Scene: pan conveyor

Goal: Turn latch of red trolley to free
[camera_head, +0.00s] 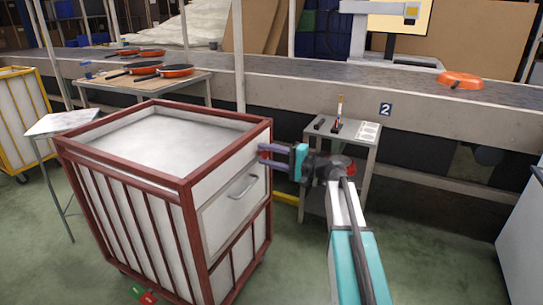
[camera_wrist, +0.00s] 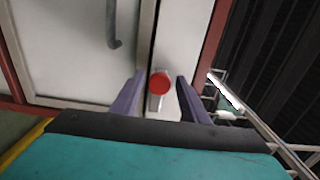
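The red trolley (camera_head: 187,185) is a red-framed cart with white panels at the left centre of the head view. A panel with a silver handle (camera_head: 243,187) is on its side facing my arm; the handle also shows in the wrist view (camera_wrist: 114,28). The latch, a round red knob (camera_wrist: 160,83) on a pale plate, is on the trolley's white post in the wrist view. My gripper (camera_head: 261,153) is at the trolley's upper right corner. Its two purple fingers (camera_wrist: 159,78) are apart, one on each side of the knob, with visible gaps. In the head view the knob is largely hidden.
A small table (camera_head: 354,139) with tools stands right of the trolley. A table with several pans (camera_head: 175,71) and a yellow trolley (camera_head: 20,125) are left. The floor (camera_head: 440,240) at right is clear.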

